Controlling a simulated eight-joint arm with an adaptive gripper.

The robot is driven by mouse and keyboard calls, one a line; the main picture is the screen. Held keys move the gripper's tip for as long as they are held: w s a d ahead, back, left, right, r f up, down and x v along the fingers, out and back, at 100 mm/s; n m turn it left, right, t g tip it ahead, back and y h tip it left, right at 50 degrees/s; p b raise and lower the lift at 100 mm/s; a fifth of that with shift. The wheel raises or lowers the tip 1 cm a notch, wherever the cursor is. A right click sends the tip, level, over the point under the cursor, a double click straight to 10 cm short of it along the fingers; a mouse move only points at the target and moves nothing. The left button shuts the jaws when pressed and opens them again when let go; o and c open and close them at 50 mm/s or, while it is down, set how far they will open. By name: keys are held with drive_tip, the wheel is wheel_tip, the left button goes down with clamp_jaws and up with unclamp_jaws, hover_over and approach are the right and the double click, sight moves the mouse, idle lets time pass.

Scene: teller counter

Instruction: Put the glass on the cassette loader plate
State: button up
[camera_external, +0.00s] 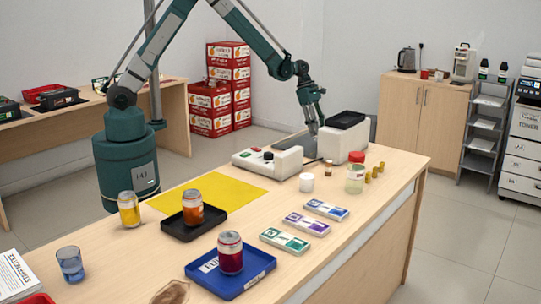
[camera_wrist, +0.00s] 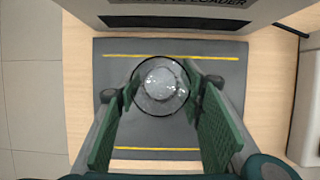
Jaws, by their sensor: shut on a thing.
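A clear round glass (camera_wrist: 160,82) sits between the two green fingers of my gripper (camera_wrist: 160,90) in the wrist view, with a finger against each side. Below it is the dark grey cassette loader plate (camera_wrist: 215,110) with a yellow line near its far and near edges. The glass appears within the plate's outline, near its middle. I cannot tell whether its base touches the plate. In the external view my gripper (camera_external: 313,124) is low at the far end of the counter, over the plate (camera_external: 290,142); the glass is not clearly visible there.
The white loader housing (camera_external: 343,143) stands just beyond the plate, and a white control box (camera_external: 267,163) stands in front. A jar (camera_external: 355,179) and white cup (camera_external: 307,182) are nearby. A blue glass (camera_external: 70,264), trays and cans occupy the near counter.

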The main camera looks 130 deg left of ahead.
drive_tip(key=shift+f, duration=0.65)
drive_tip(key=shift+f, duration=0.15)
drive_tip(key=o, duration=1)
drive_tip(key=p+v, duration=0.1)
drive_tip(key=v, duration=1.1)
drive_tip(key=shift+p, duration=0.35)
